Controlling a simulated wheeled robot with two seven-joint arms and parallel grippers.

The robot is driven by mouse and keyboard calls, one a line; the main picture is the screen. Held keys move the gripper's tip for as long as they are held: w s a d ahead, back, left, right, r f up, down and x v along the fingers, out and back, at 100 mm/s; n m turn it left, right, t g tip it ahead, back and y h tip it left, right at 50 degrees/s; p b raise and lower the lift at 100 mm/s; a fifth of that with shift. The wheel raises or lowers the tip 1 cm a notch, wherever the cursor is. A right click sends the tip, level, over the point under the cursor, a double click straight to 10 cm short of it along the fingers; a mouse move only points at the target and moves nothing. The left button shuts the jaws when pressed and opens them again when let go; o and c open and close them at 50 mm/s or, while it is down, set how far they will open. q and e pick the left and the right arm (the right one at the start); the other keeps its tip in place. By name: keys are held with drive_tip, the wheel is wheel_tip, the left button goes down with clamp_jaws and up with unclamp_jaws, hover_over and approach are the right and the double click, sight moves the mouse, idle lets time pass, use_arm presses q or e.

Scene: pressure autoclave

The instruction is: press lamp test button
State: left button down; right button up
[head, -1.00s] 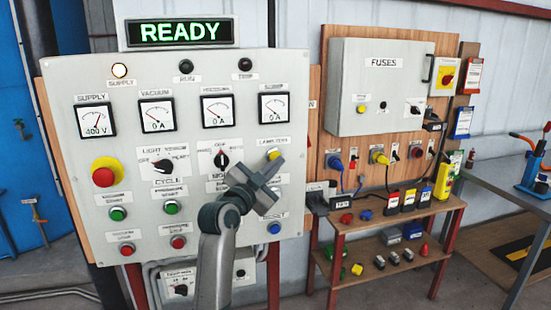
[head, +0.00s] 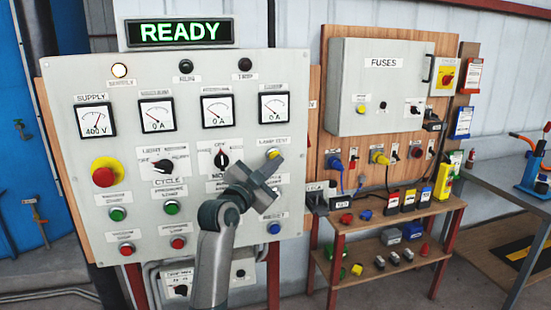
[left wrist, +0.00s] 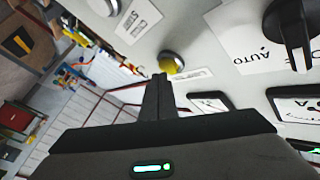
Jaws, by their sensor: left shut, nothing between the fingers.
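The lamp test button (head: 273,154) is a small yellow button under the "LAMP TEST" label, at the right of the grey control panel (head: 70,165). My left gripper (head: 274,163) is shut and empty, with its fingertips at or just in front of the button in the head view. In the left wrist view the shut fingertips (left wrist: 160,78) are close beside the yellow button (left wrist: 171,64); whether they touch it I cannot tell. My right gripper is in neither view.
A lit supply lamp (head: 120,70) and dark run (head: 186,67) and trip (head: 245,65) lamps sit on top. A black selector switch (head: 222,159) is left of the button, a blue reset button (head: 274,228) below. A fuse box (head: 385,88) hangs on the right.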

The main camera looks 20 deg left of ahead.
use_arm(q)
drive_tip(key=shift+w+a, duration=0.3)
drive_tip(key=shift+w, duration=0.1)
idle(0.6)
drive_tip(key=shift+s, duration=0.1)
idle(0.3)
drive_tip(key=shift+s+d+p, duration=0.35)
drive_tip(key=shift+s+d, duration=0.15)
drive_tip(key=shift+s, duration=0.15)
drive_tip(key=s+d, duration=0.1)
drive_tip(key=s+d+p, duration=0.1)
drive_tip(key=s+p, duration=0.1)
drive_tip(key=s, duration=0.1)
drive_tip(key=shift+s+d, duration=0.1)
drive_tip(key=shift+d, duration=0.3)
drive_tip(key=shift+f, duration=0.1)
idle(0.8)
